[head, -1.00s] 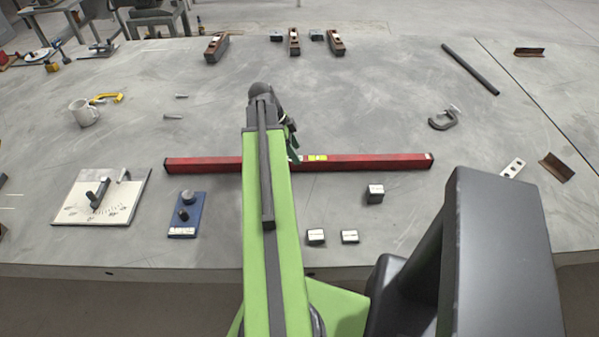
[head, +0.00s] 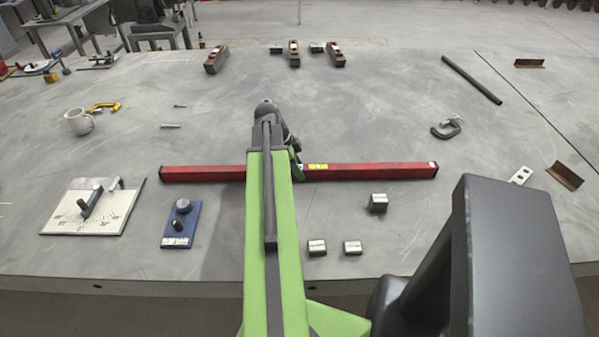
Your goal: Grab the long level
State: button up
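The long level (head: 375,171) is a red bar with a yellow-green vial near its middle. It lies crosswise on the grey table, and my green arm covers part of it left of the vial. My gripper (head: 294,160) is at the far end of the arm, over or beside the middle of the level. The arm hides most of the gripper, so I cannot tell whether its fingers are apart or touch the level.
Several small metal blocks (head: 378,203) lie right of my arm. A blue tool (head: 181,225) and a white plate with a handle (head: 94,206) lie left. A mug (head: 79,121), a clamp (head: 447,129) and wooden planes (head: 294,54) stand beyond the level on the table (head: 350,100).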

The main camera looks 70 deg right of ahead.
grip_shut()
dwell(1.0)
